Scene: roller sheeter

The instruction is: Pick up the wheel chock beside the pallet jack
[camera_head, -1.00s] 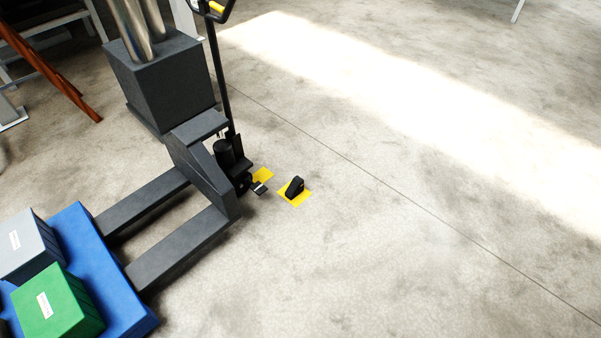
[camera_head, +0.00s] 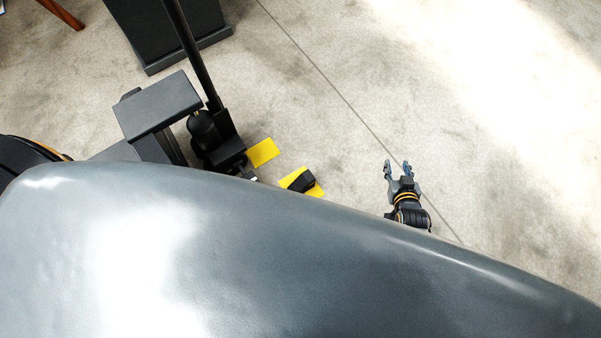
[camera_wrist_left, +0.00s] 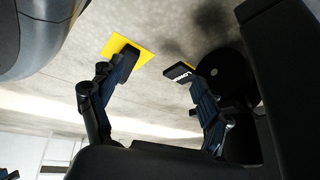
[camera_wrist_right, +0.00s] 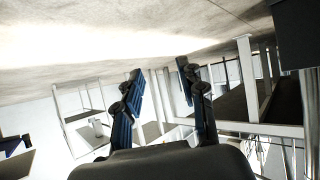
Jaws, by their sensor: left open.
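The black wheel chock (camera_head: 302,182) sits on a yellow floor patch (camera_head: 316,190), right of the pallet jack (camera_head: 158,103). In the left wrist view, the yellow patch (camera_wrist_left: 141,52) shows beyond one finger of my open left gripper (camera_wrist_left: 158,72). A dark shape there, probably the chock, is partly covered by that finger; I cannot tell whether they touch. My left gripper is hidden in the head view.
A second yellow patch (camera_head: 262,152) lies between the jack and the chock. The jack's black handle shaft (camera_head: 190,48) rises close by. A dark block (camera_head: 172,30) stands behind. Open concrete floor lies to the right. My body covers the lower head view.

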